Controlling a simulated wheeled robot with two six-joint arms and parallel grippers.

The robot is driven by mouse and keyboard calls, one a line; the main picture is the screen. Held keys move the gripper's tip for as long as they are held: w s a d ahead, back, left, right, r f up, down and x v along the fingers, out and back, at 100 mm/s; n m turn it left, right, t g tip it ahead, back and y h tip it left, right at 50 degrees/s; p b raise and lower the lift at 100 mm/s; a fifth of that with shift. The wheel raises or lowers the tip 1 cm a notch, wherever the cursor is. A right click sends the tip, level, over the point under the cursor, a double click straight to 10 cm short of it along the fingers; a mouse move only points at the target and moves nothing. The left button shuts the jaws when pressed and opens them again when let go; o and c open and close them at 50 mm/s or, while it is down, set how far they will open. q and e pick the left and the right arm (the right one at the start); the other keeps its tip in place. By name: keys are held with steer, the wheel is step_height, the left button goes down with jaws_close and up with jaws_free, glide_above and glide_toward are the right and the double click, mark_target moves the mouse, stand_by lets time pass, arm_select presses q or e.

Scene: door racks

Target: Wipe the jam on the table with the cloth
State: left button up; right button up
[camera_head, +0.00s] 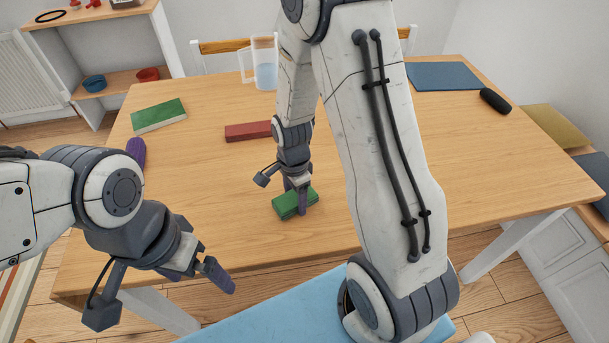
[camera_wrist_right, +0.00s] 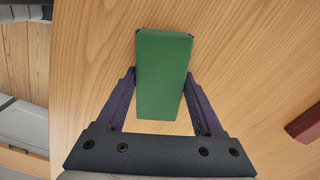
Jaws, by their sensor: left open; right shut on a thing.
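My right gripper (camera_head: 297,198) is shut on a green block (camera_head: 284,205) with a cloth-like or sponge-like look, low over the wooden table (camera_head: 220,190) near its front edge. In the right wrist view the green block (camera_wrist_right: 164,75) sits between the two fingers, with small dark bits at its far corners. I cannot tell whether it touches the table. My left gripper (camera_head: 203,273) is open and empty, in front of the table's front left edge. I see no clear patch of jam; my right arm hides part of the table.
A red block (camera_head: 248,131) lies behind the green block. A green-and-white book (camera_head: 158,116), a purple object (camera_head: 136,152), a clear pitcher (camera_head: 264,66), a blue mat (camera_head: 444,76) and a black cylinder (camera_head: 495,101) are around the table. Its right front is clear.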

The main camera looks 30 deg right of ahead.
steer(key=shift+d+f, duration=0.15)
steer(key=shift+d, duration=0.3)
steer(key=shift+s+d, duration=0.15)
steer(key=shift+d, duration=0.2)
steer(key=r, duration=0.1)
steer(key=r+p, duration=0.1)
steer(key=p, duration=0.1)
steer(key=shift+d+r, duration=0.25)
steer(key=shift+r, duration=0.15)
steer(key=shift+s+a+r, duration=0.1)
steer(key=shift+r, duration=0.2)
step_height(320, 180, up, 5)
steer(key=p, duration=0.5)
